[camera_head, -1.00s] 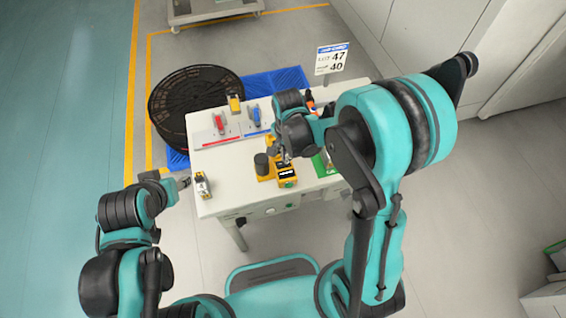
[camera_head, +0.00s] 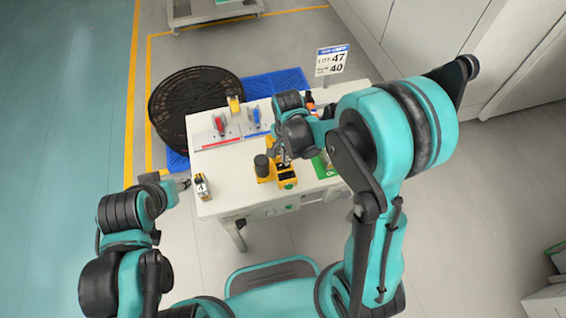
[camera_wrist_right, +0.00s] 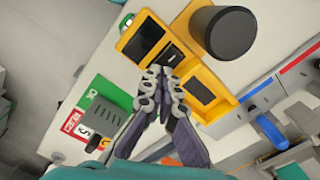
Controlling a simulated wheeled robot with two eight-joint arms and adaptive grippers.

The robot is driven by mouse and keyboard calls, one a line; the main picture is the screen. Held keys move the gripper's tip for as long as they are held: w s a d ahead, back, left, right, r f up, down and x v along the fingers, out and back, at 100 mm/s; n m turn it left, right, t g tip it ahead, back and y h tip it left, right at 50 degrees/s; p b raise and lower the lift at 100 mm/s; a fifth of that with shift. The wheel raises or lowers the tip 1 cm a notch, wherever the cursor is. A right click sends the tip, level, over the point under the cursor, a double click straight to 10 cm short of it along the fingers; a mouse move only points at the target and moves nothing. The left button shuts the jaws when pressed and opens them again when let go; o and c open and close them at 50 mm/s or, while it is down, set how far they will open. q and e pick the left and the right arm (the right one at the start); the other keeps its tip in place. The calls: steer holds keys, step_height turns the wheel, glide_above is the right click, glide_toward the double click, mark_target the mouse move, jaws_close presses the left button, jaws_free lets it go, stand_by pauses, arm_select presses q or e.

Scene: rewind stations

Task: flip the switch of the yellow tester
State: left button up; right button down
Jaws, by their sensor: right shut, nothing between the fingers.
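The yellow tester (camera_head: 287,184) sits near the front of the white table, and it also shows in the right wrist view (camera_wrist_right: 130,22). It has a dark screen (camera_wrist_right: 145,38) with a black switch part (camera_wrist_right: 172,58) beside it. My right gripper (camera_wrist_right: 162,78) is shut and empty, its fingertips close to the switch; I cannot tell whether they touch it. In the head view my right gripper (camera_head: 284,156) is just behind the tester, partly hidden by its wrist. My left gripper (camera_head: 186,184) is at the table's left edge, too small to read its jaws.
A black cylinder (camera_wrist_right: 230,30) stands on a yellow base beside the tester. A small white-and-yellow device (camera_head: 201,188) lies near my left gripper. Red (camera_head: 219,124) and blue (camera_head: 254,118) tools stand behind. A green card (camera_head: 322,167) lies to the right. A sign (camera_head: 332,60) stands behind the table.

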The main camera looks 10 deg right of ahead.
steer(key=shift+r+p, duration=2.05)
steer(key=shift+r, duration=1)
steer(key=s+d+r+n+t+b, duration=0.4)
steer(key=s+r+n+t, duration=0.3)
steer(key=s+r+n, duration=0.2)
steer(key=shift+s+d+n+b, duration=0.35)
steer(key=shift+s+n+b, duration=0.35)
steer(key=shift+n, duration=0.6)
